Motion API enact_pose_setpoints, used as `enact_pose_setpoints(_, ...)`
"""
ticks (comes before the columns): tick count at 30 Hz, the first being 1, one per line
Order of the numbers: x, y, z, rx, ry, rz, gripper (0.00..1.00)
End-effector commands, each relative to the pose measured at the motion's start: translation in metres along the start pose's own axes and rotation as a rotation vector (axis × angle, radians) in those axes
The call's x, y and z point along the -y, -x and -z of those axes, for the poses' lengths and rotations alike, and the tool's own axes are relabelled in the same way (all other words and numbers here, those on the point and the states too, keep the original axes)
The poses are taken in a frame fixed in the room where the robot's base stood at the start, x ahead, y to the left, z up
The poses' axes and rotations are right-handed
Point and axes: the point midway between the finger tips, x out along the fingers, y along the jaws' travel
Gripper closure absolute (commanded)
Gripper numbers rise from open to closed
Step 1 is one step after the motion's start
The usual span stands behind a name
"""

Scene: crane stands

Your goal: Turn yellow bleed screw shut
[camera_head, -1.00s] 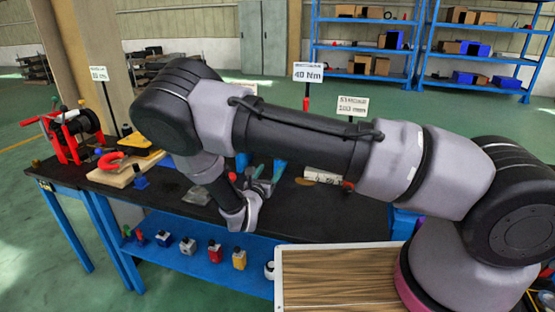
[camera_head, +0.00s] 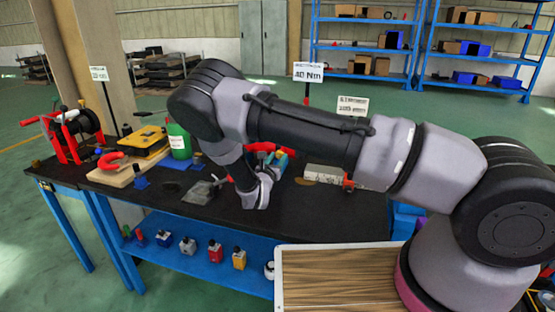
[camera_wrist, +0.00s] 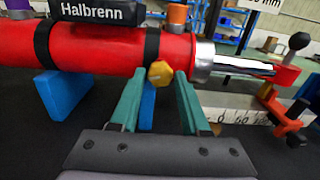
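The yellow bleed screw (camera_wrist: 160,73) is a faceted knob on the underside of a red cylinder (camera_wrist: 105,48), close to its silver end collar, in the wrist view. My gripper (camera_wrist: 161,82) has two green fingers, spread apart. Their tips stand left and right of the screw, with what looks like a narrow gap on each side; contact cannot be made out. In the head view a bit of the red cylinder (camera_head: 265,147) shows behind my arm. The screw and most of my fingers are hidden there.
Blue supports (camera_wrist: 63,92) hold the cylinder above the dark bench top. A silver rod and a red-orange stand with a black ball knob (camera_wrist: 299,41) lie to the right. A green bottle (camera_head: 179,142) and a yellow-black case (camera_head: 143,141) stand at left on the bench.

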Motion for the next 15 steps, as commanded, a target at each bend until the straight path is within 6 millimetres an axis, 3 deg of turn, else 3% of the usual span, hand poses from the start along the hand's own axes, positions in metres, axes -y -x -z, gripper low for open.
enact_pose_setpoints(1, 0.0, 0.0001, 0.0, 0.0, 0.0, 0.0, 0.77)
enact_pose_setpoints(3, 0.0, 0.0002, 0.0, 0.0, 0.0, 0.0, 1.0)
enact_pose_setpoints(15, 0.0001, 0.0002, 0.0, 0.0, -0.059, 0.0, 1.0)
